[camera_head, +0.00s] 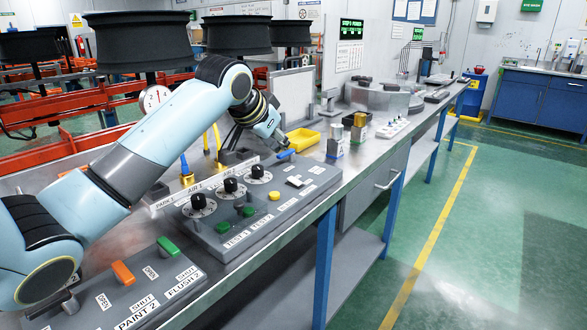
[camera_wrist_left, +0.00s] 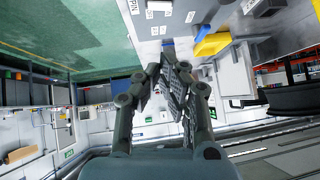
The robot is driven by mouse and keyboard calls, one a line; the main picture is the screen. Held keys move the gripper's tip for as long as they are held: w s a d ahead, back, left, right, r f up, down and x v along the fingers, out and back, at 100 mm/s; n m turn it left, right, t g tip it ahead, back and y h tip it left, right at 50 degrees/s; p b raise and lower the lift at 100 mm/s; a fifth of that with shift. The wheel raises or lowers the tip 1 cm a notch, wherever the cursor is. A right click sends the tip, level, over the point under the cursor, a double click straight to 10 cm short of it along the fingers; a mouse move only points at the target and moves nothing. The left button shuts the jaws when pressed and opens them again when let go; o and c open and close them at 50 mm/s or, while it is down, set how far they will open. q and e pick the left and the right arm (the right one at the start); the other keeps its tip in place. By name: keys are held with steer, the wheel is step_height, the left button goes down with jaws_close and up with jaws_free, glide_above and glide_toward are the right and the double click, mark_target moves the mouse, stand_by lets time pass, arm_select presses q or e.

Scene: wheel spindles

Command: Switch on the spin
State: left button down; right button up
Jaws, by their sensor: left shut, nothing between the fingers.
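My right gripper is in neither view.
A nearer panel (camera_head: 135,290) has an orange lever (camera_head: 122,273) and a green lever (camera_head: 167,246). Black wheels (camera_head: 138,40) stand behind the bench. The green floor at right is clear.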

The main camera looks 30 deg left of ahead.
arm_select(q)
steer(key=shift+w+a+r, duration=0.15)
steer(key=shift+w+r, duration=0.15)
steer(key=shift+r, duration=0.05)
steer(key=b, duration=0.1)
glide_above(293, 181)
steer(key=f, duration=0.7)
steer(key=shift+d+f, duration=0.15)
steer(key=shift+d, duration=0.25)
steer(key=shift+a+f, duration=0.25)
steer(key=shift+f, duration=0.95)
steer(key=shift+a+f, duration=0.1)
steer(key=shift+f, duration=0.55)
